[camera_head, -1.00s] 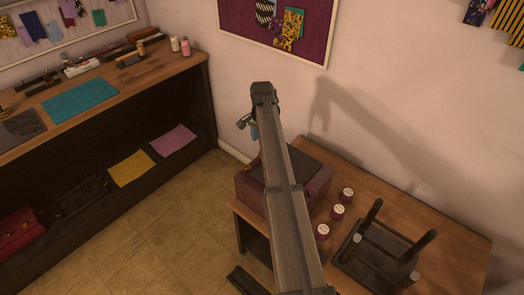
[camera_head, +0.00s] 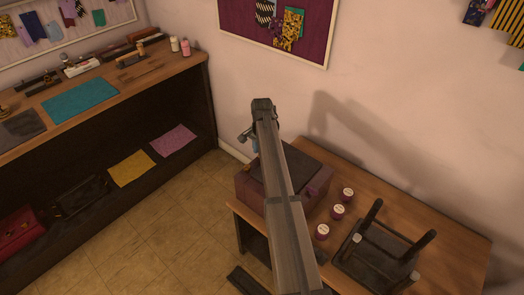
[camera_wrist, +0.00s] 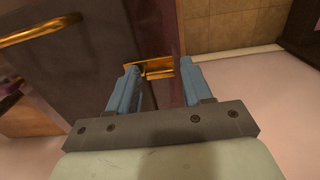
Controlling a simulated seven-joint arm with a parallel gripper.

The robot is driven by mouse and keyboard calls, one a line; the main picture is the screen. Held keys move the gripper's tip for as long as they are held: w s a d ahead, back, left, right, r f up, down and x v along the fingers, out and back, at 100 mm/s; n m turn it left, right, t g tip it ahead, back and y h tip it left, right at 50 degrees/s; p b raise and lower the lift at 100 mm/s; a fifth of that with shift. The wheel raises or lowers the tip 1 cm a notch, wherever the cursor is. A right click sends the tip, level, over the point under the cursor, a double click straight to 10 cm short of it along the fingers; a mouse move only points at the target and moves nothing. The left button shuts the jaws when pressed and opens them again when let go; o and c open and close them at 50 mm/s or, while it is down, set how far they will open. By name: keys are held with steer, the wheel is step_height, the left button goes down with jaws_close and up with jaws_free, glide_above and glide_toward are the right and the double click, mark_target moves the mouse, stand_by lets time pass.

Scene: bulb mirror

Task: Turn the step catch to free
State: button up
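A brass catch-like piece (camera_wrist: 157,67), probably the step catch, sits on the edge of a dark purple-brown body in the wrist view. My gripper (camera_wrist: 160,68) has its two blue fingers apart, one on each side of this piece. I cannot tell whether the fingertips touch it, and which position it is turned to is unclear. In the head view, a purple box with a dark top (camera_head: 248,190) stands on the table, partly hidden by my arm. My gripper is mostly hidden there too, and the catch does not show.
A brass handle (camera_wrist: 40,28) is at the upper left of the wrist view. On the wooden table (camera_head: 445,250), three small jars (camera_head: 338,211) and an upturned dark stool (camera_head: 375,262) stand right of the box. A wall workbench (camera_head: 150,72) is at left, with open floor between.

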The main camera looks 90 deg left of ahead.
steer(key=c, duration=0.8)
steer(key=shift+o, duration=0.2)
steer(key=shift+n, duration=0.3)
steer(key=n, duration=0.8)
steer(key=shift+n, duration=0.4)
steer(key=n, duration=0.4)
steer(key=shift+n, duration=0.3)
steer(key=shift+a+n, duration=0.1)
steer(key=shift+n, duration=1.8)
